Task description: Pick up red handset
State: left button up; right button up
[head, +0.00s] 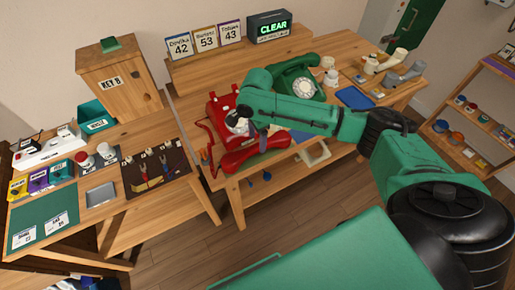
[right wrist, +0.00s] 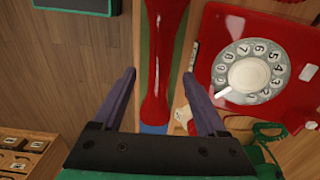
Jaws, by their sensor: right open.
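The red handset (head: 252,152) lies off its phone near the table's front edge in the head view. The red dial phone (head: 221,104) stands just behind it, with a red cord at its left. In the right wrist view the handset's slim grip (right wrist: 165,70) runs up and down the picture between my open fingers, and the phone (right wrist: 285,40) is to the right. My right gripper (right wrist: 159,76) is open and empty, with the handset between its fingers in the picture; I cannot tell how far above it they are. The arm partly covers the phone. My left gripper is not in view.
A green dial phone (head: 301,80) stands behind my right arm. A blue tray (head: 355,97) and pale handset parts (head: 378,64) lie at the right. A workbench with tools (head: 155,172) is at the left.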

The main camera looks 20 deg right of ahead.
aim_at(257, 146)
notch_tip(257, 146, down, 4)
jog(key=shift+f, duration=0.2)
grip_shut()
jog(key=shift+r, duration=0.1)
